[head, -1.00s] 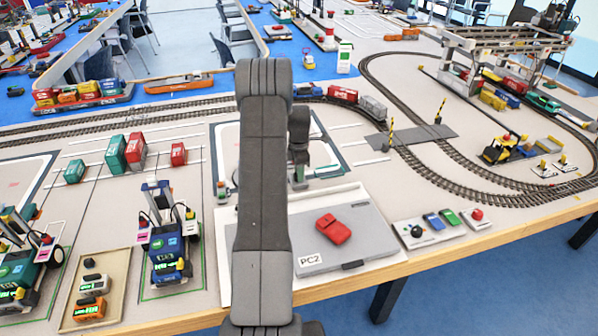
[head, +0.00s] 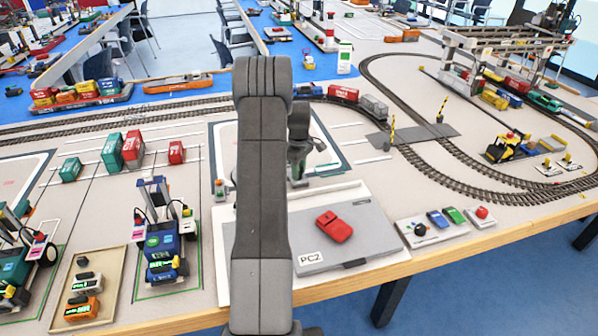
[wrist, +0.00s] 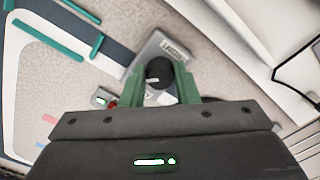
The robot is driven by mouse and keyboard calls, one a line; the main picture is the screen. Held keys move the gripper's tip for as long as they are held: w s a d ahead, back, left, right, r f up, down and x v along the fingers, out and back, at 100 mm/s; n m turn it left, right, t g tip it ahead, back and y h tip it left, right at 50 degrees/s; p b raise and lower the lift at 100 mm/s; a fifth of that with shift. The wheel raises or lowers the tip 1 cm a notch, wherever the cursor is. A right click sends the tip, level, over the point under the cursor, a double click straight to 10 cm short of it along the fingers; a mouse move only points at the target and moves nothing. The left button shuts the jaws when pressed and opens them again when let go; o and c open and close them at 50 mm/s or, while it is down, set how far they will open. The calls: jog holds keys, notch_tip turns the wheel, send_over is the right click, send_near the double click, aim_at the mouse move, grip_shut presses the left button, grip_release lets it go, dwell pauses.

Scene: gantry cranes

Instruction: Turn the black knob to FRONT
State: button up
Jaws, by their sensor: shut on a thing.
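The black knob (wrist: 158,72) stands on a grey box (wrist: 155,50) in the wrist view, with a label that seems to read FRONT beside it. My gripper (wrist: 160,82) has its two green fingers on either side of the knob and is shut on it. A pale mark shows on the knob's near side; its exact pointing is hard to tell. In the head view my gripper (head: 299,170) is low behind the grey PC2 case, partly hidden by my arm. The knob is hidden there.
The PC2 case (head: 365,248) with a red object (head: 334,226) lies in front of my gripper. A button panel (head: 440,236) with another black knob is to its right. A small item with a green light (wrist: 101,101) lies left of the fingers.

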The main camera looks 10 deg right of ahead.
jog(key=m, duration=0.3)
jog(key=shift+m+b, duration=0.3)
jog(key=shift+m, duration=0.1)
jog(key=m, duration=0.3)
jog(key=shift+a+m, duration=0.1)
jog(key=shift+m, duration=0.2)
jog(key=m, duration=0.3)
jog(key=shift+m+b, duration=0.35)
jog(key=shift+m, duration=0.05)
jog(key=m, duration=0.3)
jog(key=shift+a+r+m, duration=0.1)
jog(key=shift+m, duration=0.2)
jog(key=m, duration=0.6)
jog(key=shift+w+a, duration=0.1)
jog(key=shift+w, duration=0.05)
jog(key=m, duration=0.5)
jog(key=shift+w+m, duration=0.1)
jog(key=shift+m, duration=0.2)
jog(key=o, duration=1)
jog(key=shift+c, duration=0.2)
